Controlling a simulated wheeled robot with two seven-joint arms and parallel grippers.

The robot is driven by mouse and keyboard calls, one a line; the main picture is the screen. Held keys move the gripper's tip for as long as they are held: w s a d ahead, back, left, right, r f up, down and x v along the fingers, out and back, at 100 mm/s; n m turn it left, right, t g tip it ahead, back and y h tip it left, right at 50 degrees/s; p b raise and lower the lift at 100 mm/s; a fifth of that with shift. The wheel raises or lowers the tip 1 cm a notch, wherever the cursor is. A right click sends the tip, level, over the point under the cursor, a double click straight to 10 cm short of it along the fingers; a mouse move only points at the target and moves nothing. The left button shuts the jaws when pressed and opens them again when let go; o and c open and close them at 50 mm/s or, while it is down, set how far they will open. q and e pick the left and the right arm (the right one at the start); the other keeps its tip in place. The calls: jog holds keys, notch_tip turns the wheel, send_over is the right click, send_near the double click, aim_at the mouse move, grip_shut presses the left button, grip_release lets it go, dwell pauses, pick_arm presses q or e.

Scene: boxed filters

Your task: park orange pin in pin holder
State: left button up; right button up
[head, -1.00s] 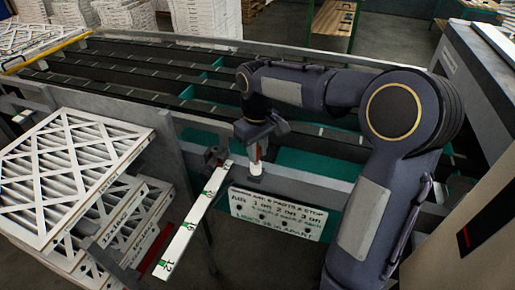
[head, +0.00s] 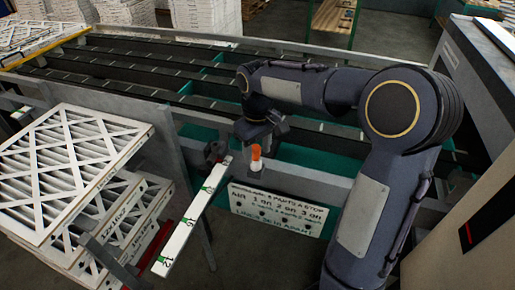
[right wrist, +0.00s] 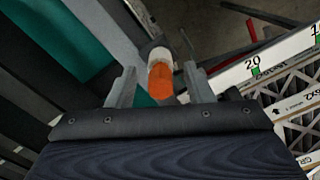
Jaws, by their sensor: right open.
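The orange pin (head: 256,153) stands upright in the white pin holder (head: 256,168) on the grey rail, in the middle of the head view. My right gripper (head: 257,143) is just above and around the pin's top. In the right wrist view, the orange pin (right wrist: 160,84) lies between the two spread fingers of my right gripper (right wrist: 160,86), with a gap on each side. The white holder (right wrist: 160,55) shows beyond the pin's far end. How deep the pin sits is hidden. My left gripper is not in view.
A white ruler strip (head: 190,222) with green marks stretches to the front left of the holder. A white sign (head: 280,208) hangs below the rail. Stacked boxed filters (head: 75,165) fill the left side. Conveyor lanes (head: 150,78) lie behind the rail.

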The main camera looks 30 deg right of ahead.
aim_at(257, 148)
jog(key=shift+r, duration=0.1)
notch_tip(257, 148, up, 8)
jog(key=shift+f, duration=0.2)
dwell(0.5)
jog(key=s+a+f+m+t+y, duration=0.2)
jog(key=s+a+f, duration=0.1)
jog(key=s, duration=0.7)
jog(key=s+a+f+m+t+y, duration=0.1)
jog(key=s+a+f+m+t, duration=0.1)
jog(key=s, duration=0.9)
notch_tip(257, 148, down, 2)
jog(key=shift+s+a+f+t+y, duration=0.25)
jog(key=shift+a+t+y, duration=0.15)
jog(key=shift+a+t, duration=0.6)
